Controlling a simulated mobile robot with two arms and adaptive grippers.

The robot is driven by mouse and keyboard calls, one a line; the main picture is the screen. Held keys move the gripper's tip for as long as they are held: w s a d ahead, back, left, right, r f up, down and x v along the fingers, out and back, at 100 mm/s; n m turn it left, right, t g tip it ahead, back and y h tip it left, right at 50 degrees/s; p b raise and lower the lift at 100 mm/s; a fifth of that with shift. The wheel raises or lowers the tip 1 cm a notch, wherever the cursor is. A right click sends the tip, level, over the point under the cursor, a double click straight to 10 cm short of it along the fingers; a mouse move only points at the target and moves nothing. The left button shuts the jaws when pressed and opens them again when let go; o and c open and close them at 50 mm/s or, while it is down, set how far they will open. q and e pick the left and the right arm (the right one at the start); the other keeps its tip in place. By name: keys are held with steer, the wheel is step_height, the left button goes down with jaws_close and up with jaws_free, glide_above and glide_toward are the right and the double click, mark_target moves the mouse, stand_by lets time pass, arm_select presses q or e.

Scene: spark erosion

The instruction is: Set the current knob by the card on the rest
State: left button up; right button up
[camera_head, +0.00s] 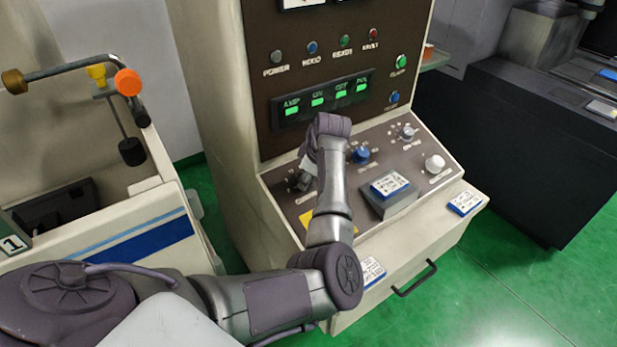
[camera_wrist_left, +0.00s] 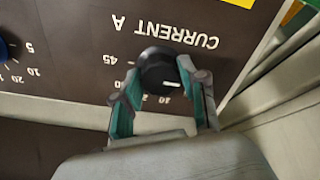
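The current knob (camera_wrist_left: 156,66) is black with a white pointer line, below upside-down "CURRENT A" lettering in the left wrist view. The line points toward the right of that picture. My left gripper (camera_wrist_left: 158,70) has one finger on each side of the knob, and the tips appear to touch it. In the head view the knob (camera_head: 297,183) is partly hidden by my left gripper (camera_head: 306,172). The card (camera_head: 390,184), white with a blue border, lies on the grey sloped rest (camera_head: 398,204); its writing is too small to read. My right gripper is not in view.
A blue knob (camera_head: 360,155), a small selector (camera_head: 407,132) and a white knob (camera_head: 434,164) share the panel. Other cards lie on the ledge at the right (camera_head: 465,203) and front (camera_head: 371,271). A drawer handle (camera_head: 414,279) is below. A tank (camera_head: 120,215) stands left.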

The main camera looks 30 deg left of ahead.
arm_select(q)
steer(key=o, duration=0.3)
steer(key=shift+a, duration=0.1)
steer(key=shift+o, duration=0.2)
steer(key=v, duration=0.7)
steer(key=shift+r, duration=0.25)
steer(key=shift+s+f, duration=0.1)
steer(key=shift+s, duration=0.05)
